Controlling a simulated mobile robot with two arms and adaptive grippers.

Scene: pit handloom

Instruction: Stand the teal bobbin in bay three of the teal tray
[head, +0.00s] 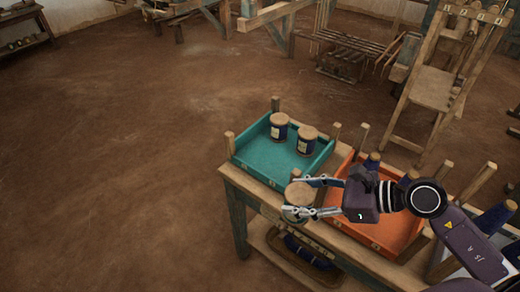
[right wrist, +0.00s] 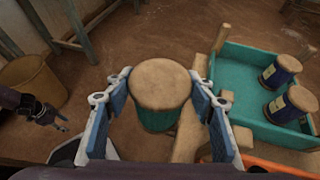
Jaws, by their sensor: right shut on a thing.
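My right gripper (head: 293,198) is shut on the teal bobbin (head: 299,191), with one finger on each side. In the right wrist view the bobbin (right wrist: 160,117) shows its round wooden top and teal thread, roughly upright. It is in front of the teal tray (head: 252,179), outside it, near the table's front edge; its height above the table is hard to tell. The tray holds two dark blue bobbins with pale labels, one (head: 279,128) left of the other (head: 307,140). Tray markings are too small to read. My left gripper (right wrist: 52,116) shows small at the left of the right wrist view.
An orange tray (head: 372,232) with blue bobbins stands right of the teal tray, partly behind my right arm. The teal tray's near left floor is bare.

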